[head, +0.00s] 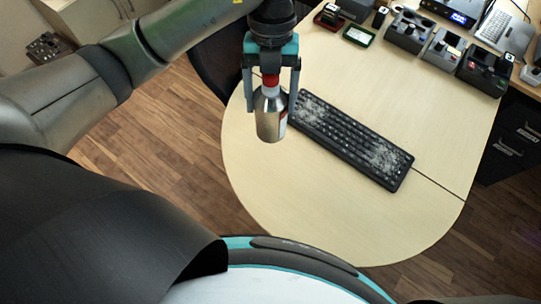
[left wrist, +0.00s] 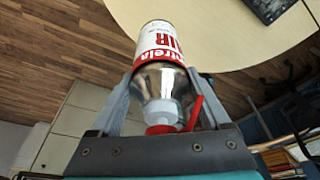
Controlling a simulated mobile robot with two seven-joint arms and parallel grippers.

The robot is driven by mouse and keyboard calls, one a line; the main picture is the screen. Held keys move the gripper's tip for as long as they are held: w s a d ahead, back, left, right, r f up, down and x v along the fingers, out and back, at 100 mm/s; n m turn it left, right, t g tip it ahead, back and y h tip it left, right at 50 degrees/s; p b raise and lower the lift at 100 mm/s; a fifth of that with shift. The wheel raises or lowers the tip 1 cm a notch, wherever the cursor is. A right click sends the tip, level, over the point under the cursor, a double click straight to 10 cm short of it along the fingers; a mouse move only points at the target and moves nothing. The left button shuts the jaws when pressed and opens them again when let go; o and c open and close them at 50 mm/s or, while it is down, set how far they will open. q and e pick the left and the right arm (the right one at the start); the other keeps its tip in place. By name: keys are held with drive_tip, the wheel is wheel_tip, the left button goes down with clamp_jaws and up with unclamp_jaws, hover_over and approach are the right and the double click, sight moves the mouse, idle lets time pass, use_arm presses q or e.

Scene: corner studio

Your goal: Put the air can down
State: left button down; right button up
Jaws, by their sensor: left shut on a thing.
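The air can (head: 270,118) is a silver can with a red top. My left gripper (head: 271,88) is shut on it near its top and holds it upright at the left part of the table, beside the keyboard's left end. In the left wrist view the can (left wrist: 160,45) shows a white and red label, and the left gripper's fingers (left wrist: 164,95) are on both sides of its shoulder. I cannot tell whether the can's base touches the table. My right gripper is not in view.
A dusty black keyboard (head: 350,138) lies across the middle of the light wooden table (head: 300,205). Several dark devices (head: 485,70) and a laptop (head: 508,30) stand along the back right. The table's front area is clear. A dark chair (head: 218,65) is at the left edge.

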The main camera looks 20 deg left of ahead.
use_arm(q)
wheel_tip(320, 180, down, 19)
drive_tip(key=b, duration=0.3)
drive_tip(key=shift+f, duration=0.15)
drive_tip(key=shift+f, duration=0.1)
unclamp_jaws()
drive_tip(key=p+v, duration=0.1)
drive_tip(key=v, duration=1.1)
